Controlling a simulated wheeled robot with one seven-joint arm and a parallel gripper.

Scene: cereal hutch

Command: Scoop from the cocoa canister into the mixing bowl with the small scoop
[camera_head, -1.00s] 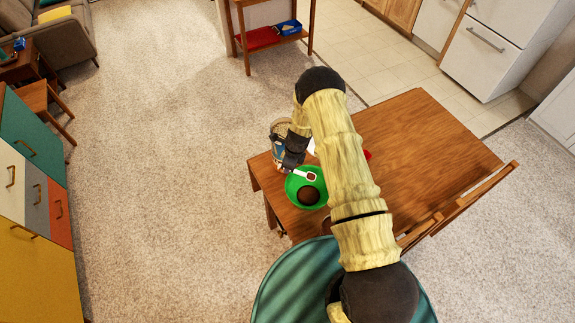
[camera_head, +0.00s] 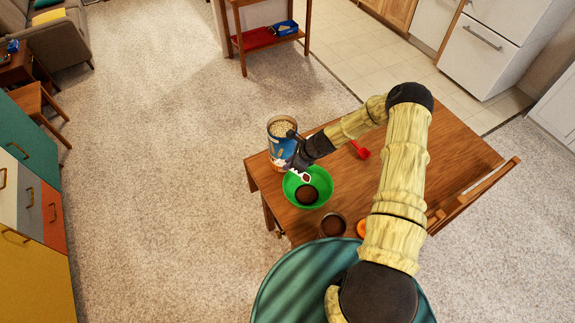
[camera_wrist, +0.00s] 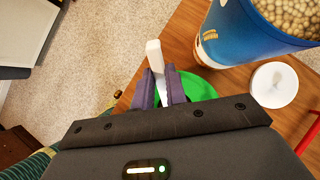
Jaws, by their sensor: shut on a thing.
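My gripper (camera_head: 299,164) is shut on the white handle of the small scoop (camera_head: 305,177). The wrist view shows the handle (camera_wrist: 154,56) between the two fingers (camera_wrist: 160,92). The scoop's head is over the upper part of the green mixing bowl (camera_head: 288,190); its tilt and any load are unclear. A dark brown mass lies in the bowl, which also shows partly hidden behind the fingers in the wrist view (camera_wrist: 203,88). A round container with dark brown contents, apparently the cocoa canister (camera_head: 332,226), stands below right of the bowl.
A tall blue canister of pale cereal (camera_head: 279,146) stands close beside my gripper. A red scoop (camera_head: 360,150) and an orange item (camera_head: 362,229) lie on the wooden table (camera_head: 455,150). A white round piece (camera_wrist: 274,85) is near the blue canister. The table's right side is mostly clear.

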